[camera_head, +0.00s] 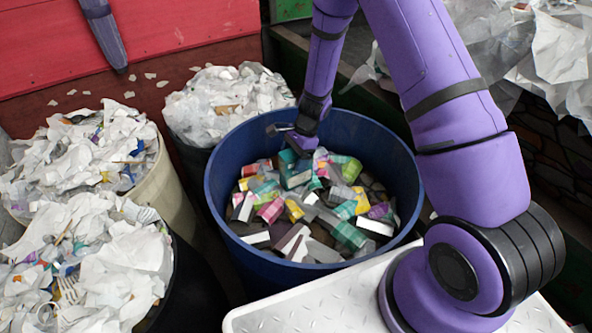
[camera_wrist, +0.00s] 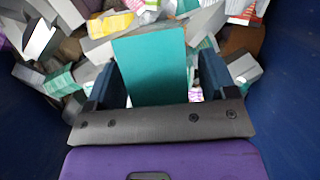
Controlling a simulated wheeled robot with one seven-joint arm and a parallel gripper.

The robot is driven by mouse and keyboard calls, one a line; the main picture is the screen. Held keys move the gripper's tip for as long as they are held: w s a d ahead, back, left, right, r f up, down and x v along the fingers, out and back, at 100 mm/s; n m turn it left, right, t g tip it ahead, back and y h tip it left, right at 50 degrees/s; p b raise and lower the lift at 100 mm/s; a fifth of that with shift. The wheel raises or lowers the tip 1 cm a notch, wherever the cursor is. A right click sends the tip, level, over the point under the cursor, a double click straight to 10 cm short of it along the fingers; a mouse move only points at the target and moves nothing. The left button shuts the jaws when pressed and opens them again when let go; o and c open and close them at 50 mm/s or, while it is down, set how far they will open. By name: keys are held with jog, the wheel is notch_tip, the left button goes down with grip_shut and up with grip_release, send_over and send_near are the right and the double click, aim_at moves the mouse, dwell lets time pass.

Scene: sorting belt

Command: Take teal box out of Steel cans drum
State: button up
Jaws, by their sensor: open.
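The blue drum (camera_head: 213,190) stands in the middle of the head view, filled with a mix of small boxes and cans. Its blue wall (camera_wrist: 290,110) shows at the sides of the wrist view. My gripper (camera_head: 300,150) reaches down inside the drum, over the far part of the pile. In the wrist view my gripper (camera_wrist: 160,85) is open, with one dark finger on each side of a flat teal box (camera_wrist: 150,62). The box's lower end is hidden by the gripper body. I cannot tell whether the fingers touch it. In the head view several teal pieces lie near the gripper, partly hidden.
Grey, white, yellow and pink boxes (camera_head: 300,210) crowd the pile around the teal box. Drums heaped with white paper (camera_head: 85,165) stand at the left, and another paper-filled drum (camera_head: 225,100) stands behind. A red wall (camera_head: 150,35) is at the back left. More crumpled paper (camera_head: 555,45) lies at the upper right.

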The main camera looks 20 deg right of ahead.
jog(key=shift+f, duration=0.2)
dwell(0.3)
jog(key=c, duration=1.2)
jog(key=shift+r, duration=0.2)
